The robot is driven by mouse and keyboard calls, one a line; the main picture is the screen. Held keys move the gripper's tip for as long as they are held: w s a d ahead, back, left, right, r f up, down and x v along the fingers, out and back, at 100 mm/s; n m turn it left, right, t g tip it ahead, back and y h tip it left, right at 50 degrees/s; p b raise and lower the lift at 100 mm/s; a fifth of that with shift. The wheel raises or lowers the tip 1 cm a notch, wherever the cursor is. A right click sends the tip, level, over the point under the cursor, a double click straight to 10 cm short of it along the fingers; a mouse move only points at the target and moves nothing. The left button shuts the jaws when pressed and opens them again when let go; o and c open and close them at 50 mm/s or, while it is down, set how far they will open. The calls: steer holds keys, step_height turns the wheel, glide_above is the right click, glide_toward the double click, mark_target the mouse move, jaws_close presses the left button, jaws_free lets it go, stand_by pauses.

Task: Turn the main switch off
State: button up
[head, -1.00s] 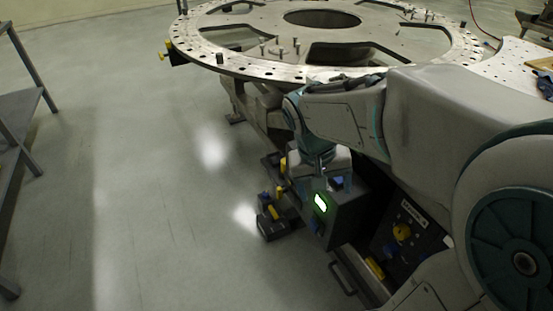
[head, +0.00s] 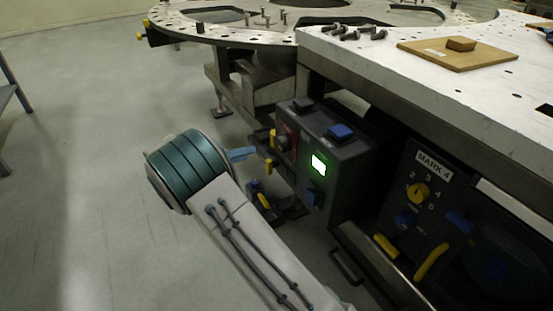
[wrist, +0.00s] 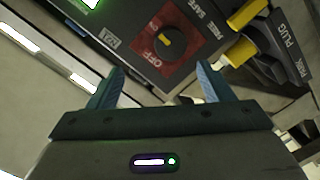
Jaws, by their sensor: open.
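The main switch is a dark rotary knob with a yellow mark on a red plate marked OFF. In the wrist view the knob (wrist: 168,41) is just beyond and between my fingertips. In the head view its red plate (head: 290,131) is on the left face of a dark control box (head: 345,170). My gripper (wrist: 158,72) is open, with its two blue-teal fingers apart and nothing between them. In the head view my gripper (head: 243,153) shows only partly, left of the box, behind my wrist. I cannot tell which position the yellow mark points to.
Yellow plugs (wrist: 245,28) sit beside the switch, near a PARK PLUG label. The box has a green lit display (head: 318,165) and blue buttons (head: 340,131). A MARK 4 panel (head: 425,190) is to the right. A white perforated table (head: 400,85) overhangs behind. Open floor lies left.

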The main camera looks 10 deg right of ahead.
mark_target(278, 145)
steer(key=shift+t+h, duration=0.4)
steer(key=b+x, duration=0.1)
steer(key=x, duration=0.3)
steer(key=w+f+b+x, duration=0.1)
steer(key=x, duration=0.3)
steer(key=b+x, duration=0.1)
steer(key=x, duration=0.3)
steer(key=shift+w+a+f, duration=0.15)
steer(key=shift+w+f, duration=0.05)
steer(key=shift+f, duration=0.15)
steer(key=c, duration=1)
